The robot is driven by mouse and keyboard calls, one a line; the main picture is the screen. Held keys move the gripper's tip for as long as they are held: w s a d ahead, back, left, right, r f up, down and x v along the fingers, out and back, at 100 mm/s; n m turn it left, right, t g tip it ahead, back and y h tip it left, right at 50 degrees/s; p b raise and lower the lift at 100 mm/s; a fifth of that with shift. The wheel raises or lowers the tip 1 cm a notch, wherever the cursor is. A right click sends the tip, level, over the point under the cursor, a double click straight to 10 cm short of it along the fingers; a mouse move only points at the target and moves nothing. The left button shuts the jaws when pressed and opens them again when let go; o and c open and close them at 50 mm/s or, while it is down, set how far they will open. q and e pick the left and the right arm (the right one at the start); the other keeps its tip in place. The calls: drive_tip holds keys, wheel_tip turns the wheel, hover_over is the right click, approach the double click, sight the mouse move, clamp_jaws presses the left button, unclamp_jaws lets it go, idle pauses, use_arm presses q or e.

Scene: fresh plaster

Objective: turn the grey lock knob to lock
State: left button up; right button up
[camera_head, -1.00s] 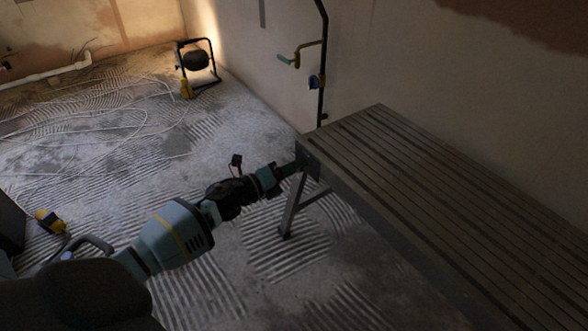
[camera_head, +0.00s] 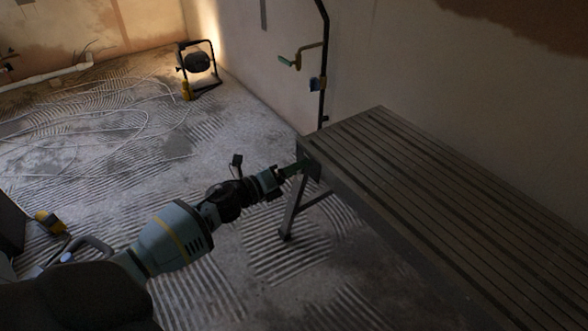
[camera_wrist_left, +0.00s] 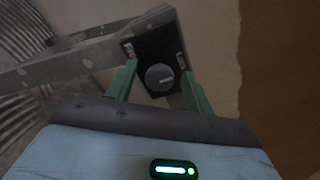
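The grey lock knob (camera_wrist_left: 158,77) is round, with a small pale mark at its right side. It sits on a black plate (camera_wrist_left: 153,49) with two small pale labels, on the end of the slatted bench (camera_head: 420,165). My left gripper (camera_wrist_left: 158,72) is open, its green fingers on either side of the knob in the left wrist view with gaps between them and it. My right gripper is not in view.
A bench leg (camera_head: 291,207) stands beside my left wrist.

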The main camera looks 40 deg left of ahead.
use_arm(q)
drive_tip(key=p+v, duration=0.2)
drive_tip(key=v, duration=0.5)
drive_tip(key=shift+s, duration=0.4)
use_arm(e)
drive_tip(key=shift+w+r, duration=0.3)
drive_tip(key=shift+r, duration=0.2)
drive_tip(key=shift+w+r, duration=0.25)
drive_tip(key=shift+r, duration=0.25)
use_arm(q)
drive_tip(key=shift+a, duration=0.1)
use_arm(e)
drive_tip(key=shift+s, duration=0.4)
